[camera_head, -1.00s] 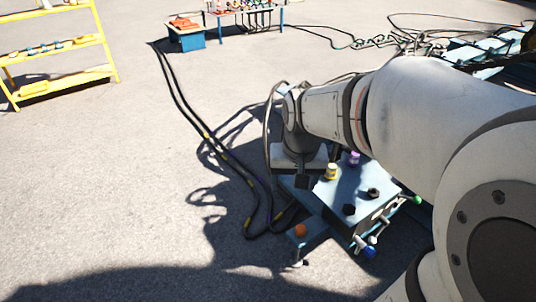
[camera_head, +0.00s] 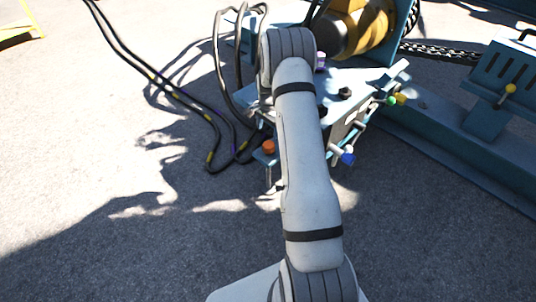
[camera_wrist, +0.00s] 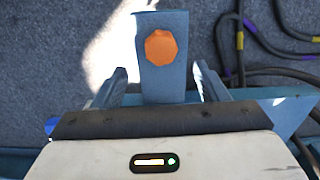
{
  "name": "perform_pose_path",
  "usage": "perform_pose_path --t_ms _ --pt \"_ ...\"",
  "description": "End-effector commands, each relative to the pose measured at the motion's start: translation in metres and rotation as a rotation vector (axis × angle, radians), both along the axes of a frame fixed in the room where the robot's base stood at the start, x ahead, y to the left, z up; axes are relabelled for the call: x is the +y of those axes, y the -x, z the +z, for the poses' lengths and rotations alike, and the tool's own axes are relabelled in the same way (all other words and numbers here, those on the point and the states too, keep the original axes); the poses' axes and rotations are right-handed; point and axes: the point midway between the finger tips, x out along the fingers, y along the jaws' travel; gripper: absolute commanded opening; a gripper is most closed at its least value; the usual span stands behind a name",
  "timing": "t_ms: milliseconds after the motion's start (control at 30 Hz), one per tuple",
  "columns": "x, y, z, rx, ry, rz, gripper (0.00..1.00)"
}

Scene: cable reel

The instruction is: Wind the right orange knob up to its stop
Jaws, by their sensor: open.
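One orange knob (camera_head: 268,147) shows on a small blue bracket at the left side of the blue box (camera_head: 372,80). In the wrist view the faceted knob (camera_wrist: 161,47) sits on a blue plate (camera_wrist: 163,85) that sticks out over the ground. My gripper (camera_wrist: 161,78) is open. Its two dark fingers are apart, one on each side of the plate, and the knob lies ahead of the fingertips, near the middle. Nothing is seen between the fingers except the plate below. In the head view my arm hides the gripper.
Blue and green knobs (camera_head: 347,158) stick out on the box's right side. Black cables (camera_head: 180,92) lie on the ground to the left. A yellow reel (camera_head: 355,28) stands behind. A blue frame with a yellow-topped lever (camera_head: 510,89) stands at right. Open pavement lies at front left.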

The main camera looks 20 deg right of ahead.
Motion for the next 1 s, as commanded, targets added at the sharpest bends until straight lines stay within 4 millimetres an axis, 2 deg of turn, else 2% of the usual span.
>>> perform_pose_path --t_ms 33,267,633,767,1000 --pt "-0.003 -0.001 -0.015 0.003 -0.001 -0.014 0.67" --pt "-0.006 -0.002 -0.034 0.006 -0.002 -0.032 0.67" --pt "-0.006 -0.002 -0.090 0.006 -0.002 -0.031 0.67" --pt "-0.006 -0.002 -0.100 0.006 -0.002 -0.031 0.67" --pt "-0.007 -0.002 -0.099 0.005 -0.001 -0.031 0.67"
